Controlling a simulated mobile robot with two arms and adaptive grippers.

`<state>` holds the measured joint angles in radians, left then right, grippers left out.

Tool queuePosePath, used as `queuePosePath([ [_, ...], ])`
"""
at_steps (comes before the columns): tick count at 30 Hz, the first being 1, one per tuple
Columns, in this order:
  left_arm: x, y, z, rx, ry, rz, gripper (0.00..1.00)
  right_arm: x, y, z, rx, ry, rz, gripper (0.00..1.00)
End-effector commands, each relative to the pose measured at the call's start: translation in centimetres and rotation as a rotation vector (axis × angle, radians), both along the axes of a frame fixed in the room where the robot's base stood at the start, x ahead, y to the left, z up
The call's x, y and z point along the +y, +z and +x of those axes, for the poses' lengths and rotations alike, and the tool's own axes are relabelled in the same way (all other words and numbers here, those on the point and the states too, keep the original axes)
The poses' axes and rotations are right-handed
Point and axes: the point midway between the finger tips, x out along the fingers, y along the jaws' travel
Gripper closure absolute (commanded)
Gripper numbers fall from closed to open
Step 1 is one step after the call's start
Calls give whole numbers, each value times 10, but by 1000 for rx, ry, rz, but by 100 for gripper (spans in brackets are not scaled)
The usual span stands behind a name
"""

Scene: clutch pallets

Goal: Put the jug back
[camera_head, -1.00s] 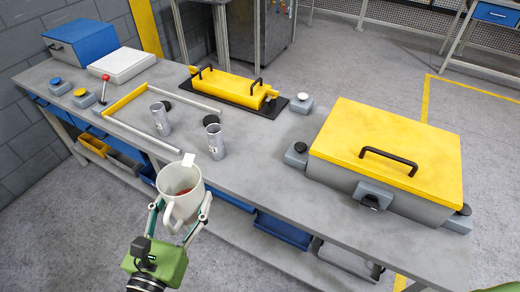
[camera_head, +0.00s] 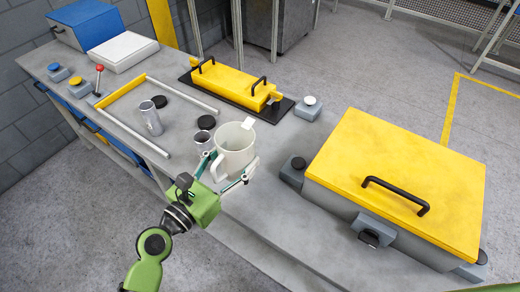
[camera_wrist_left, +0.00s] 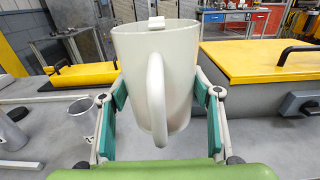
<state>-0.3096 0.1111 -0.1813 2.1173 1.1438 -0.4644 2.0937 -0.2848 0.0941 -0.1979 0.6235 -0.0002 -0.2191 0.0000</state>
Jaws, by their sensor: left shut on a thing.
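The off-white jug (camera_head: 234,154) is upright in my left gripper (camera_head: 228,180), over the table between the yellow-lidded boxes. The gripper's two fingers press on the jug's sides, and its handle faces my wrist. In the left wrist view the jug (camera_wrist_left: 176,75) fills the middle, with a teal-padded finger on each side of it. A small white tab shows on its rim. I cannot tell whether its base touches the table.
A metal cylinder (camera_head: 150,118) stands left of the jug. A second cylinder (camera_head: 203,141) stands close beside the jug. The large yellow-lidded box (camera_head: 400,180) is on the right; the long yellow box (camera_head: 232,86) is behind. Bare grey table (camera_head: 262,195) lies right of the jug.

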Motion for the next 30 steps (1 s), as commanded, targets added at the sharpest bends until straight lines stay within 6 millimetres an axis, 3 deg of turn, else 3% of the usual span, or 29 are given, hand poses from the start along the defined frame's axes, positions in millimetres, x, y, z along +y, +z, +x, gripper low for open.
queuePosePath([
  [11,-27,-38,81,-4,0,0,72,19,-14,-28,36,-4,21,60],
  [15,-34,-69,100,-1,0,0,72,21,-34,-24,32,-4,23,60],
  [25,-41,-92,121,-3,1,-1,72,14,-49,-12,15,-1,15,60],
  [30,-42,-120,125,0,1,0,72,11,-68,-13,16,-2,12,60],
])
